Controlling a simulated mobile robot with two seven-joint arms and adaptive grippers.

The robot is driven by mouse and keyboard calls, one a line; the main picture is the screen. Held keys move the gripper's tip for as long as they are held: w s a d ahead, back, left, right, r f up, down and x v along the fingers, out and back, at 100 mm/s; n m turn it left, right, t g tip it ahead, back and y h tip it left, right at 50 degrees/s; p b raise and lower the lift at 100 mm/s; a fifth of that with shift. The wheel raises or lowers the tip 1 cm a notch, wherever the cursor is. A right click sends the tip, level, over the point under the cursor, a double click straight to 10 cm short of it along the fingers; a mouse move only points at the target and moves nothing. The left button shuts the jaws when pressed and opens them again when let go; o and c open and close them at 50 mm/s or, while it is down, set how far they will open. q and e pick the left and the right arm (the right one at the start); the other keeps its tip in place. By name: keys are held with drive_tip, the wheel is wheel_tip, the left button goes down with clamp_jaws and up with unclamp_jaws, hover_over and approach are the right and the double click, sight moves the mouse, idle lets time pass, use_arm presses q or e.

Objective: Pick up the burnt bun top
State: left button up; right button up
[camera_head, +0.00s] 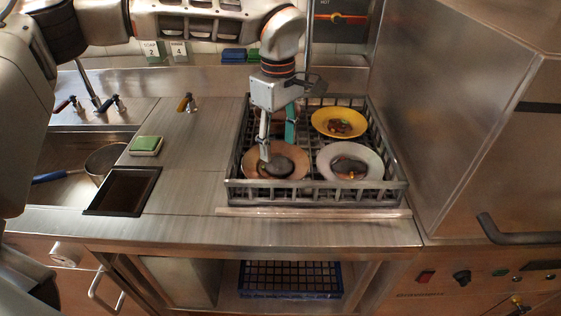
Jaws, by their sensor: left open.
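A dark, rounded piece that looks like the burnt bun top (281,168) lies on a brown plate (251,169) at the front left of a grey dish rack. My left gripper (278,152) points down over this plate, with its fingers open. One finger comes down beside the dark piece at its left, and the teal finger is behind it. I cannot tell whether either finger touches it. Another dark piece (348,167) lies on the white plate (373,160) at the front right. My right gripper is not in view.
The dish rack (320,198) has raised walls around the plates. A yellow plate (357,117) with food scraps stands at its back right. A steel machine (460,120) closes off the right side. A green sponge (146,143) and a sink lie left; the counter between is mostly clear.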

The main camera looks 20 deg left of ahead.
sight(279, 161)
use_arm(q)
wheel_tip(279, 161, down, 6)
drive_tip(key=shift+w+r, duration=0.1)
drive_tip(key=shift+r, duration=0.05)
drive_tip(key=c, duration=0.5)
